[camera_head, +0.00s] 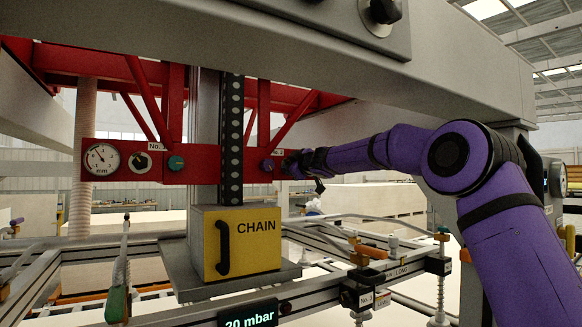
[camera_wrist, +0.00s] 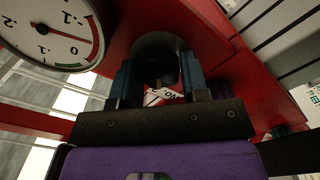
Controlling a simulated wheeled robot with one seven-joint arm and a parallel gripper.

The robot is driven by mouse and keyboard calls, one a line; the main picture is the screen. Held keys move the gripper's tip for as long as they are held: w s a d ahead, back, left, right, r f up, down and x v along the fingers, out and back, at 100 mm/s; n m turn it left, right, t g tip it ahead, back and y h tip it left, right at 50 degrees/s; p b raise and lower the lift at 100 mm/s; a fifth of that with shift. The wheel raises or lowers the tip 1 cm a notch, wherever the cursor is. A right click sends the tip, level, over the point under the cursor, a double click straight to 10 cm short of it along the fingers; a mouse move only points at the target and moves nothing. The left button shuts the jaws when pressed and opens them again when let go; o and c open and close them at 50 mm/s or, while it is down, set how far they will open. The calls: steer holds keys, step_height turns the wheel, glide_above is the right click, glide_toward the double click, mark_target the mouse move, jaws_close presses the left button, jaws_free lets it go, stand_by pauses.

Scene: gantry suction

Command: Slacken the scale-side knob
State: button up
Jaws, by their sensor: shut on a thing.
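My gripper (camera_head: 297,164) is at the right end of the red beam (camera_head: 210,163), its tip partly hidden in the head view. In the wrist view its two fingers (camera_wrist: 160,85) are shut on a dark round knob (camera_wrist: 158,50), one finger on each side. A white label or plate with black lettering (camera_wrist: 165,96) shows between the fingers, partly covered. A round white dial (camera_wrist: 45,35) with numbers, a red arc and a dark needle is beside the knob. How far the knob is turned cannot be told.
A grey girder (camera_head: 250,35) crosses above.

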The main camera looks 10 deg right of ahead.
steer(key=c, duration=0.3)
steer(key=shift+n, duration=0.3)
steer(key=n, duration=0.3)
steer(key=shift+a+f+n, duration=0.1)
steer(key=shift+f+n, duration=0.05)
steer(key=shift+n, duration=1.65)
steer(key=shift+f, duration=0.1)
steer(key=o, duration=0.9)
